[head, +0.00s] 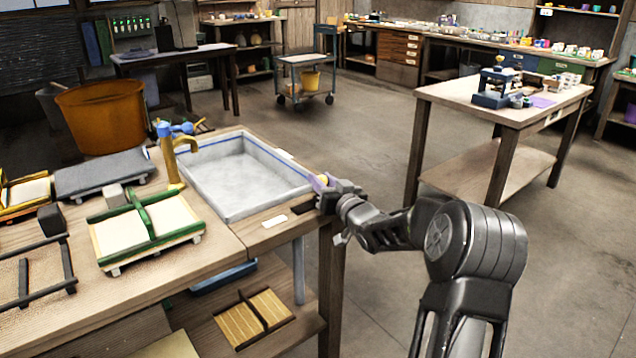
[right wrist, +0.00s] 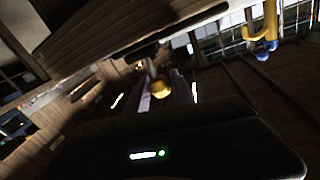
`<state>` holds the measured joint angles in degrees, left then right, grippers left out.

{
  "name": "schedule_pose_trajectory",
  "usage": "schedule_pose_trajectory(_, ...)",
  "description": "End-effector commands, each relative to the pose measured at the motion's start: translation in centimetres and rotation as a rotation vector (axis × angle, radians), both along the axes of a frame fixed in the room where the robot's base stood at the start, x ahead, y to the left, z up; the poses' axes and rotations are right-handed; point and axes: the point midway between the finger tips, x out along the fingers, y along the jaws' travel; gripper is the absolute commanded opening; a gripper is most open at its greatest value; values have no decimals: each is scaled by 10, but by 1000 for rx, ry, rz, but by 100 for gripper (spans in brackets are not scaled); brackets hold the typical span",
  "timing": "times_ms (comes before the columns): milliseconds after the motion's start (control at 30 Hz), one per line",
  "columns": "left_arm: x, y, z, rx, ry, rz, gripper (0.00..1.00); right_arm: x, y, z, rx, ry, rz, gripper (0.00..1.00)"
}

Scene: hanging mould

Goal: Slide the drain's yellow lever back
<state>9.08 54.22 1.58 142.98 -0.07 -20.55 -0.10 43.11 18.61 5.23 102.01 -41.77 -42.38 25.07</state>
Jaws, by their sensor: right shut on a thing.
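The drain's yellow lever shows as a small yellow tip (head: 323,179) at the right corner of the sink bench, mostly covered by my right gripper. In the right wrist view its round yellow knob (right wrist: 160,88) lies between the fingers. My right gripper (head: 326,190) is shut on the lever at the bench edge, with its arm reaching in from the right. The grey basin (head: 240,214) is set into the bench just left of the gripper. The lever's lower part is hidden. My left gripper is not in view.
A white label (head: 274,221) and a dark slot (head: 301,208) lie on the bench by the gripper. A brass tap (head: 173,160) with blue handles stands at the basin's left. A green-framed mould (head: 150,232) lies further left.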

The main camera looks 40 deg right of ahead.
Motion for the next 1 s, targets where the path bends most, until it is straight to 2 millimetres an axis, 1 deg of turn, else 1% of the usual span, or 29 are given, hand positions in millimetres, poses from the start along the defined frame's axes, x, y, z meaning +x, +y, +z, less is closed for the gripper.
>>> schedule_pose_trajectory(33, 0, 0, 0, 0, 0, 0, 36, -1, -5, 2, -2, -3, -10, 29)
schedule_pose_trajectory(200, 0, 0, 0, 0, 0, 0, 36, -2, -5, 2, -3, -3, -10, 43)
schedule_pose_trajectory(300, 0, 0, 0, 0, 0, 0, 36, -1, -4, 2, -3, -2, -8, 50)
schedule_pose_trajectory(533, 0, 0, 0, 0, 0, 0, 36, -1, -3, 1, -1, -2, -6, 50)
schedule_pose_trajectory(633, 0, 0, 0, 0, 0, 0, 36, -5, -2, 2, -2, -1, -6, 50)
schedule_pose_trajectory(767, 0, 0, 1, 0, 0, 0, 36, -18, 0, 2, -3, -2, -8, 50)
schedule_pose_trajectory(1000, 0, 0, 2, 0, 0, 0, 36, -57, 8, 2, -2, -1, -8, 50)
